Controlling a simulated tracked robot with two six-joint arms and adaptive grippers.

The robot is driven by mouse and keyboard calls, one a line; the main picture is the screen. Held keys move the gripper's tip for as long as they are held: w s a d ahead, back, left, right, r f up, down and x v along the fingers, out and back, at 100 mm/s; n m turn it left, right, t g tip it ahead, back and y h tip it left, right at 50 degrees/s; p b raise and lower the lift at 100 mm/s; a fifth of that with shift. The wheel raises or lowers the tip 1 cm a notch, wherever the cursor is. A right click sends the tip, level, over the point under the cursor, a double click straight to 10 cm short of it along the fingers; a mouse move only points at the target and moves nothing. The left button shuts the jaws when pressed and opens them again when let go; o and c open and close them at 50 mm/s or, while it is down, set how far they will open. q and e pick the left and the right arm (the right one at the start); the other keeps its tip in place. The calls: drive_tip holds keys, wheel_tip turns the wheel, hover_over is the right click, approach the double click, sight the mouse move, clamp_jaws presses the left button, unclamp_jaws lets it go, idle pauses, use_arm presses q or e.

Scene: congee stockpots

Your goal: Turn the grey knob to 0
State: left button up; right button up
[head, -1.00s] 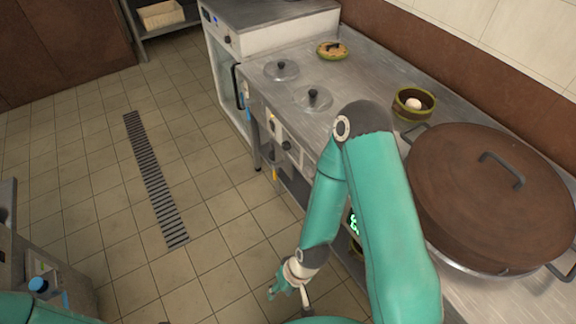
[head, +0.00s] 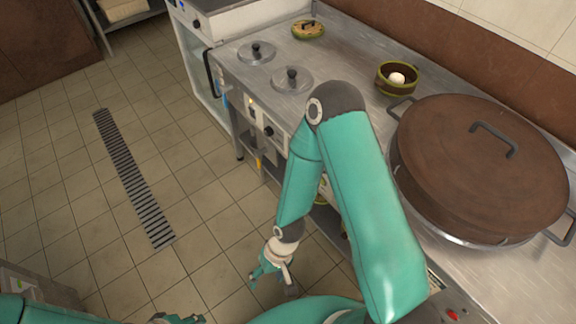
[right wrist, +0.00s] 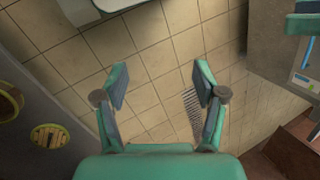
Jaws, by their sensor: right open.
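A dark knob (head: 268,131) sits on the pale front panel (head: 262,120) of the counter, below the hotplates. Its colour and setting are too small to read, so I cannot tell whether it is the grey one. My right gripper (head: 272,275) hangs low over the floor, in front of the counter and apart from the panel. In the right wrist view my right gripper (right wrist: 160,88) is open and empty, with floor tiles between its fingers. My left gripper (head: 178,319) shows only as a sliver at the bottom edge, too cut off to judge.
My right arm hides part of the counter front. The tiled floor (head: 75,210) is open.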

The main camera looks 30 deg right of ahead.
wheel_tip(320, 180, down, 8)
drive_tip(key=w+g+h+b, duration=0.1)
drive_tip(key=g+h+b, duration=0.1)
drive_tip(key=b, duration=0.4)
drive_tip(key=w+d+f+m+h+b, duration=0.2)
drive_tip(key=w+d+f+h+b, duration=0.5)
drive_tip(key=b, duration=0.3)
drive_tip(key=w+d+r+m+t+h+b, duration=0.25)
drive_tip(key=w+h+b, duration=0.2)
drive_tip(key=w, duration=0.25)
drive_tip(key=w+d+r+m+t+h+b, duration=0.25)
drive_tip(key=w+r+m+b, duration=0.2)
drive_tip(key=w, duration=0.25)
drive_tip(key=w+a+r+m+h+b, duration=0.35)
drive_tip(key=r+m+h+b, duration=0.3)
drive_tip(key=r, duration=0.35)
use_arm(q)
wheel_tip(320, 180, down, 37)
drive_tip(key=b, duration=0.3)
drive_tip(key=shift+f, duration=0.15)
use_arm(e)
drive_tip(key=w+d, duration=0.2)
drive_tip(key=d, duration=1.4)
drive_tip(key=shift+w+d+r+m+t, duration=0.15)
drive_tip(key=shift+w+d+m+t, duration=0.05)
drive_tip(key=shift+d+m+t, duration=0.2)
